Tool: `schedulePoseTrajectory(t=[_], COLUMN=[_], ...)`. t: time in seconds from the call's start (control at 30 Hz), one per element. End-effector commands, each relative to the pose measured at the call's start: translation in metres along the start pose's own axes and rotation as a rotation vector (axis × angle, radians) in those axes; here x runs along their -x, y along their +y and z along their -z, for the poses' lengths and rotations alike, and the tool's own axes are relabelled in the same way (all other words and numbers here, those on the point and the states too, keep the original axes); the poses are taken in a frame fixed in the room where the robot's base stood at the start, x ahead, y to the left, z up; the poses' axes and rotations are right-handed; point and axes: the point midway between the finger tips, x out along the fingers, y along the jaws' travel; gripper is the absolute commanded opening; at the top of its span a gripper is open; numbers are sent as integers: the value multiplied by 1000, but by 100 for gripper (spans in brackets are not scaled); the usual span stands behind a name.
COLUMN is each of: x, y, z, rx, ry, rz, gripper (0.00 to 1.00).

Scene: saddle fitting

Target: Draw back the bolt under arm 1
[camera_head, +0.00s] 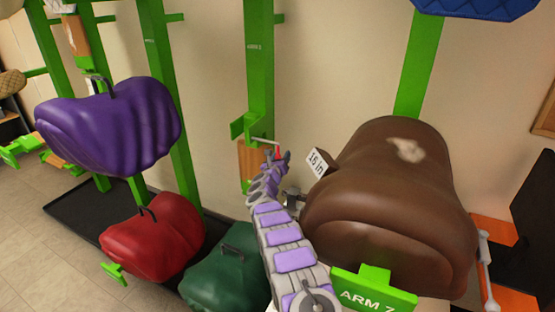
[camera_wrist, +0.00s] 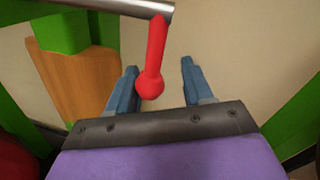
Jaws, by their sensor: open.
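A red bolt handle with a round knob (camera_wrist: 150,84) hangs from a silver rod (camera_wrist: 125,6) in the wrist view. The rod also shows in the head view (camera_head: 262,140), by a green bracket (camera_head: 243,125) on a green post. I cannot read the post's small label clearly. My gripper (camera_wrist: 158,70) is open, with two blue fingers. In the wrist view the red knob appears between the fingers, closer to the left one; I cannot tell whether it touches. In the head view my gripper (camera_head: 283,157) is just below the rod's right end.
A brown saddle (camera_head: 390,215) with a "16 in" tag (camera_head: 317,162) stands close right of my arm, above an "ARM 7" sign (camera_head: 372,296). Purple (camera_head: 110,125), red (camera_head: 155,238) and green (camera_head: 228,275) saddles are at the left. A wooden block (camera_wrist: 80,80) is beside the bolt.

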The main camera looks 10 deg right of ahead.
Motion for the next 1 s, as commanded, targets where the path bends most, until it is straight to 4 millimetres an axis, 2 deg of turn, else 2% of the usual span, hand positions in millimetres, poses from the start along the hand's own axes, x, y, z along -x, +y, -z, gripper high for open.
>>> schedulePoseTrajectory(t=[0.3, 0.57, 1.0], x=[5, 8, 41], y=[8, 4, 6], z=[-3, 0, -2], rx=[8, 4, 7], ry=[-4, 3, 0], rz=[0, 0, -3], gripper=[51, 51, 51])
